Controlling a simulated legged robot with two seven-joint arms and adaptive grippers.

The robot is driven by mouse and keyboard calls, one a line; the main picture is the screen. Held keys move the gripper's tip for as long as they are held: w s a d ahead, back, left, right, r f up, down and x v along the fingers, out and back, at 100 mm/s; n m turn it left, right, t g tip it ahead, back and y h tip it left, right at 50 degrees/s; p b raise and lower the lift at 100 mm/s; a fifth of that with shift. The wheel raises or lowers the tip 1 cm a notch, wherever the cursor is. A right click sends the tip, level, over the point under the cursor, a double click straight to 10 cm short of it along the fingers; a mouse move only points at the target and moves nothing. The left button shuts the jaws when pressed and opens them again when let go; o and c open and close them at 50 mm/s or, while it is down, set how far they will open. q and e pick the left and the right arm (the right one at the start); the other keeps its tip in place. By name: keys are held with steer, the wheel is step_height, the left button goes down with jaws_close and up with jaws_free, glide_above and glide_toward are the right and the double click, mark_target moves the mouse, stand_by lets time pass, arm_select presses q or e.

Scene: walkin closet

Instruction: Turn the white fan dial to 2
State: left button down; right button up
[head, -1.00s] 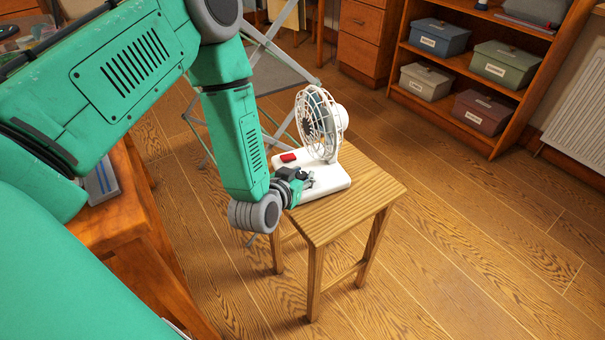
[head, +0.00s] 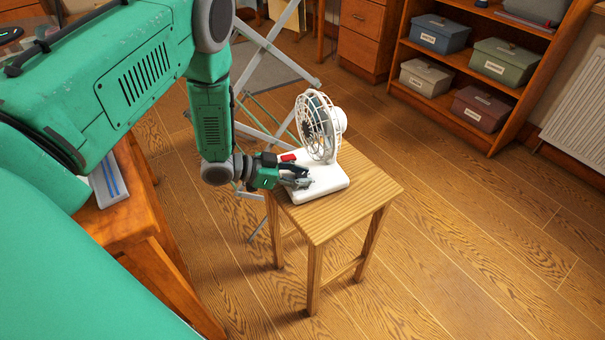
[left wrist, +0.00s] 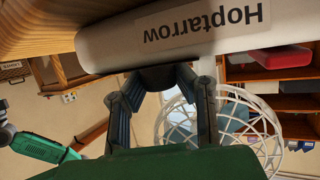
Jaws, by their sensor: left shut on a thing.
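The white fan (head: 322,184) stands upright on a wooden stool (head: 345,215), its round cage tilted upward. A red switch (head: 288,157) is on its base. My left gripper (head: 302,182) reaches the base from the left at its front edge. In the left wrist view, the fan base shows upside down with a "Hoptarrow" label (left wrist: 203,25). There, the fingers of my left gripper (left wrist: 160,82) are closed around a dark round dial (left wrist: 158,76) on the base's front. The dial's marks and pointer are hidden, so its setting cannot be read.
A wooden bench or table (head: 125,205) stands at the left below my arm. A metal folding frame (head: 265,45) stands behind the stool. A shelf with several lidded boxes (head: 505,63) is at the back right. The floor right of the stool is clear.

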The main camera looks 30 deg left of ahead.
arm_select(q)
steer(key=m+g+h, duration=0.2)
steer(key=m+g, duration=0.1)
steer(key=shift+a+f+m+g+h, duration=0.1)
steer(key=shift+m+g+h, duration=0.2)
steer(key=shift+m, duration=0.1)
steer(key=shift+m+g+h+b, duration=0.6)
steer(key=shift+m+g+b, duration=0.15)
steer(key=shift+m+g, duration=1.15)
steer(key=shift+g, duration=0.3)
steer(key=c, duration=1.3)
jaws_free()
steer(key=shift+w, duration=0.1)
steer(key=shift+o, duration=0.2)
steer(key=v, duration=1)
steer(key=shift+a, duration=0.3)
steer(key=shift+a+r, duration=0.25)
steer(key=shift+a, duration=0.45)
